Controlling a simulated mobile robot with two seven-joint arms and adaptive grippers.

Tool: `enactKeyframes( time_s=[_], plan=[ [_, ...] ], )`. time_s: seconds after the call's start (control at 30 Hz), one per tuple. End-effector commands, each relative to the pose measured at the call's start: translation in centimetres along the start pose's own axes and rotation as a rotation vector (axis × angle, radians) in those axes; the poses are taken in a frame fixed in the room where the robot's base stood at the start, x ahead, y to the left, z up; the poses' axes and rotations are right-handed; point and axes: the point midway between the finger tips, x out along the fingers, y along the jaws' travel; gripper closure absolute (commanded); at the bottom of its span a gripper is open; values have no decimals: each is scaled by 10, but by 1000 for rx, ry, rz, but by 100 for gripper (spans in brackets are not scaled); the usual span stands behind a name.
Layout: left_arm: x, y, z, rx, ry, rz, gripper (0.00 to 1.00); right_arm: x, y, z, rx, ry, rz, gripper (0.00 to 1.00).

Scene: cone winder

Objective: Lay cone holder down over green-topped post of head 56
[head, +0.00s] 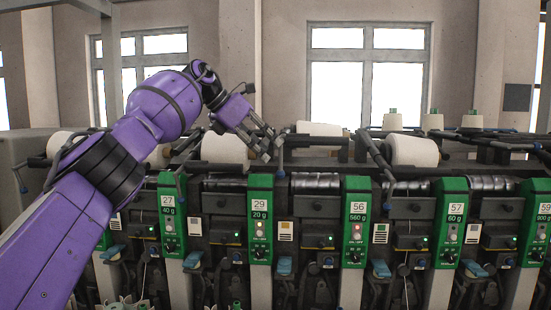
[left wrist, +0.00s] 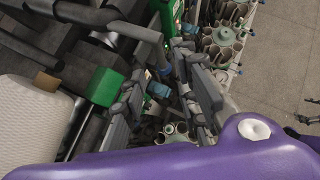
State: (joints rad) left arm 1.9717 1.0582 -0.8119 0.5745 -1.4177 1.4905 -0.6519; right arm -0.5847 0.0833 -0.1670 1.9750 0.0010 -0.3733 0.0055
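The panel of head 56 (head: 358,220) is a green-topped post right of centre in the head view. A dark cone holder lever (head: 281,158) with a blue tip hangs left of it, near head 29. A white cone (head: 318,129) sits farther back to its right. My left gripper (head: 270,146) is at the lever, above the machine. In the left wrist view the grey lever (left wrist: 145,33) runs to its blue tip between the spread fingers (left wrist: 165,85). I cannot tell whether they touch it. The right gripper is not in view.
Head 29 (head: 260,220) and head 57 (head: 450,222) flank head 56. A dark rail (head: 480,139) runs behind. Open floor (left wrist: 280,60) shows beside the machine.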

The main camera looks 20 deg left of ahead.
Motion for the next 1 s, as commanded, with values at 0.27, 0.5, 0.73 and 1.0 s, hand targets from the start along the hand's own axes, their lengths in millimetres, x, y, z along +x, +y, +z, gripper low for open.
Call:
enactKeyframes(
  time_s=[0.27,0.5,0.73,1.0],
  plan=[
    [-41,1,0,1,-1,1,72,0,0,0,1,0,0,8],
    [-47,1,0,1,1,0,72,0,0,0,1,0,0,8],
    [-46,1,0,1,0,0,72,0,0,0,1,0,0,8],
    [-46,1,0,1,0,0,72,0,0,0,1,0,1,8]
  ],
)
